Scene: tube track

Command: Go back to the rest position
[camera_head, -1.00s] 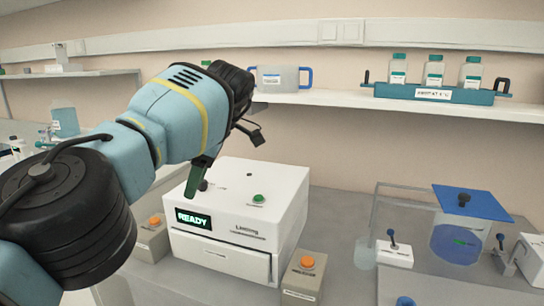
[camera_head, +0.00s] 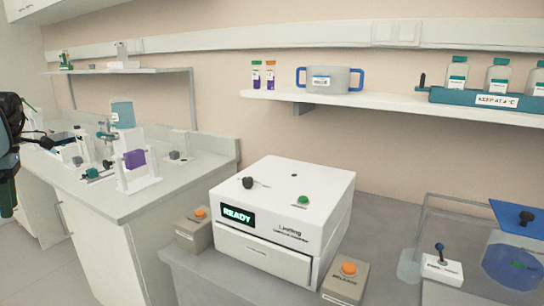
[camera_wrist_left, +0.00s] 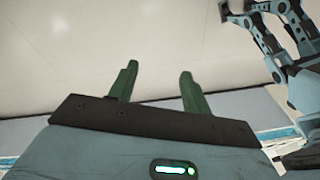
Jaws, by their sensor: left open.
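My left gripper (camera_head: 8,198) is at the far left edge of the head view, partly cut off, with green fingers pointing down. In the left wrist view its two green fingers (camera_wrist_left: 158,88) stand apart with nothing between them. It is clear of the bench and well left of the white machine (camera_head: 262,200), whose display reads READY. My right gripper does not show in the head view. Blue and black arm links of mine fill the upper right of the left wrist view.
Orange-button boxes (camera_head: 195,233) (camera_head: 345,282) flank the machine. A side bench (camera_head: 110,195) at left carries lab gear and a purple block (camera_head: 134,159). A shelf (camera_head: 380,104) holds a blue-handled tub (camera_head: 330,80) and a bottle rack (camera_head: 470,97). A clear tank stands at right.

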